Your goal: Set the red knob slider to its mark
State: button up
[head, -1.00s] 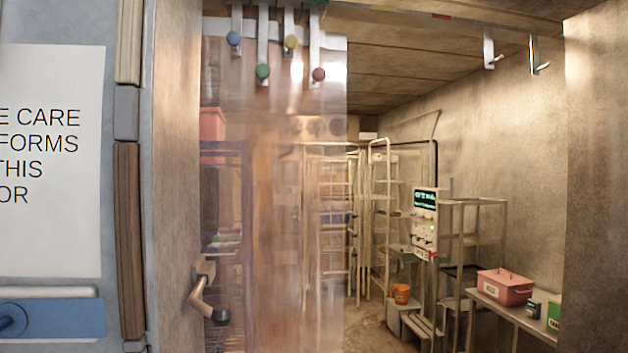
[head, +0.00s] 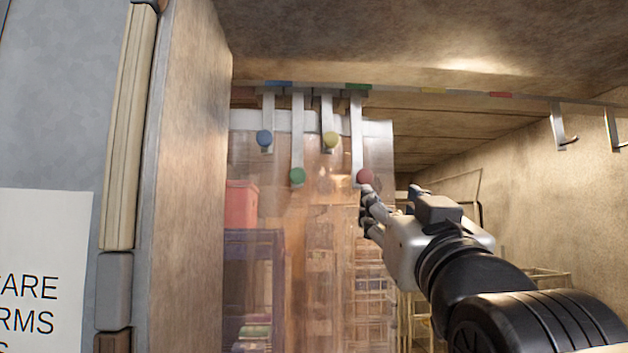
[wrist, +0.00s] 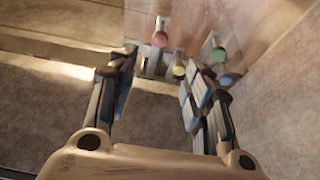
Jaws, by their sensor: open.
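The red knob (head: 365,176) is at the lower end of a long metal strip hanging from the overhead rail, rightmost of the hanging sliders. The red mark (head: 500,94) is on the rail, well to the right of that strip; a green mark (head: 358,86) is above the strip. My gripper (head: 368,210) is open, its fingertips just below the red knob in the head view. In the wrist view, the red knob (wrist: 160,38) shows ahead, between and beyond the fingers of my gripper (wrist: 160,72). I cannot tell whether they touch it.
Blue (head: 264,138), green (head: 297,176) and yellow (head: 330,140) knobs hang to the left. A clear strip curtain (head: 310,230) hangs behind them. Metal hooks (head: 562,128) hang at right. The rail between the red knob's strip and red mark looks free of sliders.

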aim_at(366, 178)
jog(key=p+x, duration=0.4)
jog(key=x, duration=1.3)
jog(key=shift+s+p, duration=0.1)
jog(key=shift+p, duration=0.25)
grip_shut()
